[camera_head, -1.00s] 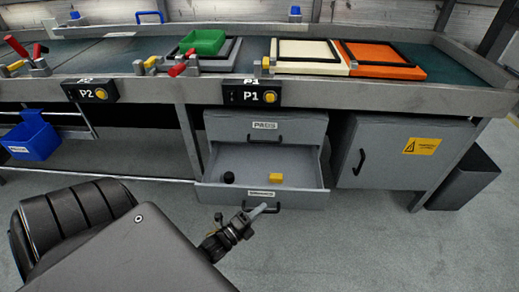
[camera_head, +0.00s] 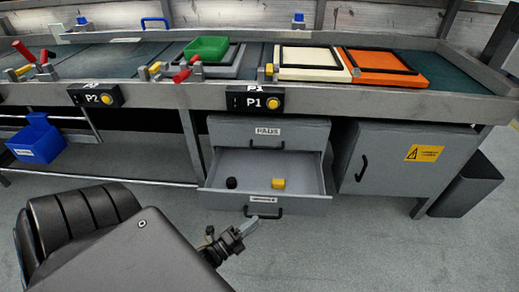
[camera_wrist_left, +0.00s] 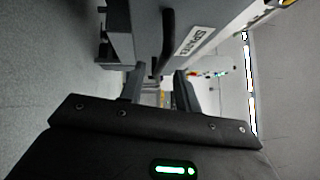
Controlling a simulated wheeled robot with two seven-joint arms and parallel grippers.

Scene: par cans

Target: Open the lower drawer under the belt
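The lower drawer (camera_head: 222,203) under the belt stands pulled out, below the shut drawer labelled PADS (camera_head: 225,130). A black object (camera_head: 231,183) and a yellow block (camera_head: 278,184) lie inside it. Its black bar handle (camera_head: 265,215) is on the front, and the handle also shows in the left wrist view (camera_wrist_left: 168,35). My left gripper (camera_head: 250,226) is just below and left of the handle. In the left wrist view its fingers (camera_wrist_left: 160,88) are spread with a gap between them, and the handle appears beyond their tips. My right gripper is not in view.
A cabinet (camera_head: 385,170) with a yellow warning label stands right of the drawers, with a dark bin (camera_head: 466,185) beside it. A blue bin (camera_head: 37,142) sits on the lower shelf at left. The floor (camera_head: 340,255) before the drawers is clear.

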